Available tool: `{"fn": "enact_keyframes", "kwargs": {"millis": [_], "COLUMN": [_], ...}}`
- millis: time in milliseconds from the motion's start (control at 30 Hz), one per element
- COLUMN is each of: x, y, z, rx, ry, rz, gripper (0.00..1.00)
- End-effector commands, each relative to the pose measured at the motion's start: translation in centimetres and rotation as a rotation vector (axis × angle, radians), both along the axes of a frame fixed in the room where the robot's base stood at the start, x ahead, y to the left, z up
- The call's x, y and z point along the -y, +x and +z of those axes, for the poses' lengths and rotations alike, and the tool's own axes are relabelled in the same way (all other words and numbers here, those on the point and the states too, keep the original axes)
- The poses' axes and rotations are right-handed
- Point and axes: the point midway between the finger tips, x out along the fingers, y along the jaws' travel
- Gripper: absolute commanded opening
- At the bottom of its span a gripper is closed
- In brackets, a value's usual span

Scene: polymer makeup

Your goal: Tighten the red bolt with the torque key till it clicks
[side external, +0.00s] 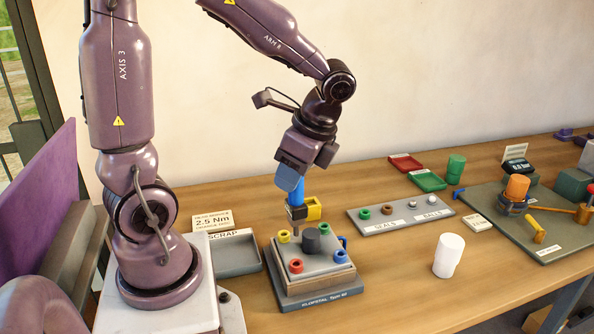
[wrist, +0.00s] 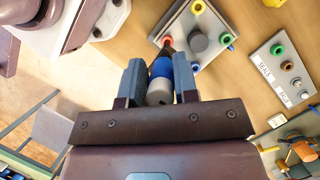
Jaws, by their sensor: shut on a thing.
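My gripper (side external: 290,184) is shut on the torque key (side external: 295,193), which has a blue handle and points down. The key also shows between the fingers in the wrist view (wrist: 160,70). The red bolt (side external: 296,266) is a red ring at the front left of a grey square plate (side external: 318,264). In the wrist view the key's tip lines up with the red bolt (wrist: 166,41) and partly covers it. In the side view the tip is above and behind the red bolt, with a gap between them.
Yellow (side external: 284,236), blue (side external: 341,256) and green bolts sit around a dark central knob (side external: 311,239). A grey scrap tray (side external: 237,257) lies left, a seals tray (side external: 400,212) right. A white cup (side external: 448,256) stands on the table. Bare wood lies in front.

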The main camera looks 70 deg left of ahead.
Motion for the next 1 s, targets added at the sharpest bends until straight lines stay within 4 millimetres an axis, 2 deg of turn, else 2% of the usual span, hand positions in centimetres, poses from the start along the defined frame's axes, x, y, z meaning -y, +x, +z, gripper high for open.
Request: {"fn": "enact_keyframes", "kwargs": {"millis": [267, 700, 1000], "x": [-0.1, 0.0, -0.1], "y": [0.0, 0.1, 0.1], "z": [-0.2, -4.1, -5.6], "rx": [-0.003, -0.005, -0.002], "ry": [0.002, 0.001, 0.002], "rz": [-0.003, -0.006, -0.005], "gripper": [0.0, 0.0, 0.0]}}
